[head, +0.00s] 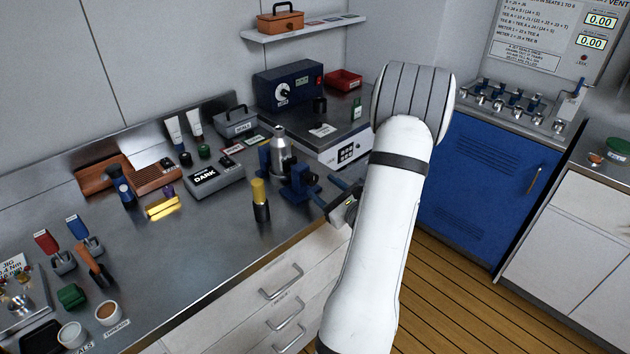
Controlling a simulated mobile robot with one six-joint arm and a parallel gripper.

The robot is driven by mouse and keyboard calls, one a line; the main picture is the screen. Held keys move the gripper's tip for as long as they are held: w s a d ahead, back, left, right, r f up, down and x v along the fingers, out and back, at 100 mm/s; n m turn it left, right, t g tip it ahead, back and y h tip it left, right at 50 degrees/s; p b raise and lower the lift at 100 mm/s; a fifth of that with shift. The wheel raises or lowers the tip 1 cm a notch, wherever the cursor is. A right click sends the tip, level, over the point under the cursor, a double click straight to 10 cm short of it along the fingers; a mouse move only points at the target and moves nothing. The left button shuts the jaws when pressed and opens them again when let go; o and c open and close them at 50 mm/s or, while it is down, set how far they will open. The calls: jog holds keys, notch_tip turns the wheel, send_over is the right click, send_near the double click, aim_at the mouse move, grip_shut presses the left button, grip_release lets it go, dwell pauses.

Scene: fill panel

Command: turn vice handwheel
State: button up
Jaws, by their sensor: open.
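The blue vice (297,190) stands on the steel bench near its front edge. A silver, cone-topped fitting (281,152) stands upright at the vice, between its blue parts; I cannot tell how firmly it is clamped. The vice handwheel is not clearly distinguishable; the right end of the vice lies close to my fingers. My gripper (325,190) is open just right of the vice, with its dark fingers pointing left towards it. Whether the fingers touch the vice or lie around the wheel cannot be told. My white arm hides part of the gripper.
A yellow-capped black tube (260,200) stands just left of the vice. A grey DARK box (214,180) and a gold block (163,207) lie further left. A white-fronted device (345,148) stands behind. Drawers (283,300) are below the bench edge.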

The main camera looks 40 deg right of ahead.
aim_at(314, 181)
jog(key=shift+w+p, duration=0.3)
jog(key=shift+w, duration=1.6)
jog(key=c, duration=1)
jog(key=shift+o, duration=0.2)
